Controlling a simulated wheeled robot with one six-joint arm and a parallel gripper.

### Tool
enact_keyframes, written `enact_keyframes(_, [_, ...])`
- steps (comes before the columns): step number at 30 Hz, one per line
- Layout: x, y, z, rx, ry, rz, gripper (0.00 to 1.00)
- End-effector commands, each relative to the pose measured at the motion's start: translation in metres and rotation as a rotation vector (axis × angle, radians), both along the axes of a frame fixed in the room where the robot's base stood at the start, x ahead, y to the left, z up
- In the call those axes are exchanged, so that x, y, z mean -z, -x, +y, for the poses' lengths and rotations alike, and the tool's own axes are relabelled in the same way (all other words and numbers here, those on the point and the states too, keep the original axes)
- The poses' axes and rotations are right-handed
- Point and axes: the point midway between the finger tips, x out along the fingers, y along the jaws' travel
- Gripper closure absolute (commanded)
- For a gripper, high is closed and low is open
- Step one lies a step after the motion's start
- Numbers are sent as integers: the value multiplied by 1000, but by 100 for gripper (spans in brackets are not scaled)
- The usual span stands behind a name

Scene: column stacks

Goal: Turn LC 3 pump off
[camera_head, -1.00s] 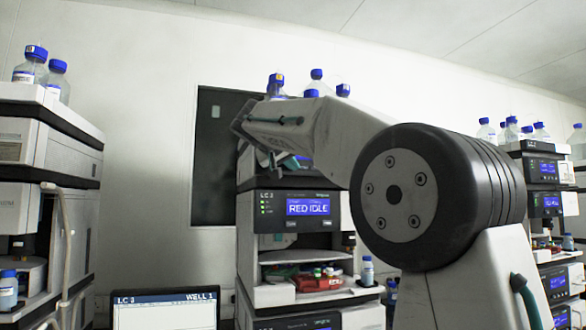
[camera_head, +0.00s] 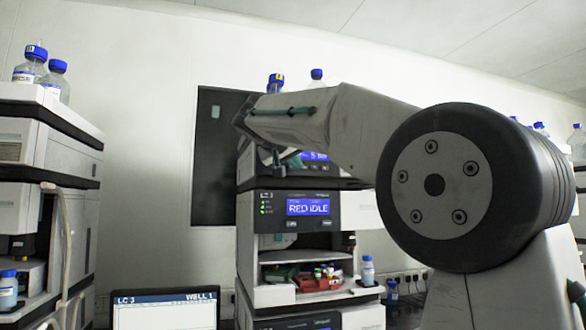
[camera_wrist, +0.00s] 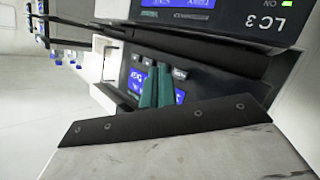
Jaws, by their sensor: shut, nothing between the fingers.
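The LC 3 stack (camera_head: 246,265) stands mid-picture in the head view. Its labelled module (camera_head: 308,207) shows RED IDLE on a blue screen, with small green lights at left. Above it is another module with a blue display (camera_head: 315,157), partly hidden by my arm; its text cannot be fully read. In the wrist view, the LC3 panel (camera_wrist: 268,22) appears upside down, and the other module's face has small buttons (camera_wrist: 179,73) and a blue screen. My gripper (camera_wrist: 155,75) is shut and empty, its teal fingers in front of that face; contact cannot be told.
Blue-capped bottles (camera_head: 316,80) stand atop the stack. Another stack (camera_head: 45,150) is at left, with a tube hanging beside it. A monitor (camera_head: 165,310) reading LC 3, WELL 1 stands low in front. A red tray (camera_head: 318,282) sits in an open bay.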

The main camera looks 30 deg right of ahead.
Motion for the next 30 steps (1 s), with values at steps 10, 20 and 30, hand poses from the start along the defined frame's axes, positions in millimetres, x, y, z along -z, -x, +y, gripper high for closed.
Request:
enact_keyframes(10, [0, 31, 9, -2, 1, 0, 100])
enact_keyframes(20, [0, 34, 10, -1, 1, 0, 100])
enact_keyframes(30, [0, 34, 10, 0, 0, 1, 100])
